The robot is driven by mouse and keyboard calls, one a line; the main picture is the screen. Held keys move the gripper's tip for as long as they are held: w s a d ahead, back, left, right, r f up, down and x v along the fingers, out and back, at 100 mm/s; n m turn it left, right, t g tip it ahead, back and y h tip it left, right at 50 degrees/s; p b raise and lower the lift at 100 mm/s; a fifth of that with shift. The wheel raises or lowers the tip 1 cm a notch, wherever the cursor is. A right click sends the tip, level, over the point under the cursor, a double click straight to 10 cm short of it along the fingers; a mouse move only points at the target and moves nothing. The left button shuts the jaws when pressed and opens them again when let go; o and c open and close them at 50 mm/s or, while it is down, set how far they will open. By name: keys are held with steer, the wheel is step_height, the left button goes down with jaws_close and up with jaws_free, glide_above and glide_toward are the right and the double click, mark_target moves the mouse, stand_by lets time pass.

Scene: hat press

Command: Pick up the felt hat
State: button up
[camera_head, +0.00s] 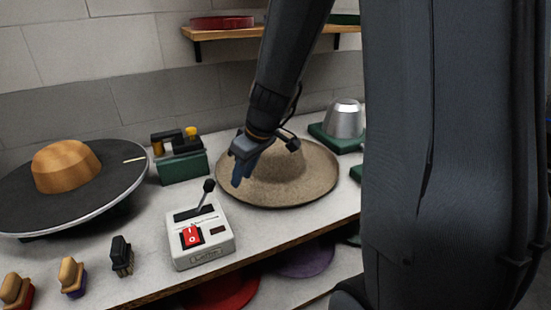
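The felt hat (305,185) is tan and speckled, with a wide round brim. It lies brim down on the white tabletop, right of the middle of the picture. My gripper (238,178) is at the left side of the hat, with its bluish fingers pointing down in front of the brim's left edge. My wrist hides part of the hat's crown and brim. I cannot tell whether the fingers touch the brim, or whether they are apart.
A white control box (202,252) with a lever and red switch stands close in front of the gripper. A green toolbox (181,168) is behind left. A round turntable (105,199) bears a wooden block. Brushes (72,277) line the front left. A metal dome (345,119) stands behind right.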

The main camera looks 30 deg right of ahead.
mark_target(235, 192)
steer(key=shift+x, duration=3.4)
steer(key=shift+a, duration=0.15)
steer(key=shift+r, duration=0.1)
jaws_close()
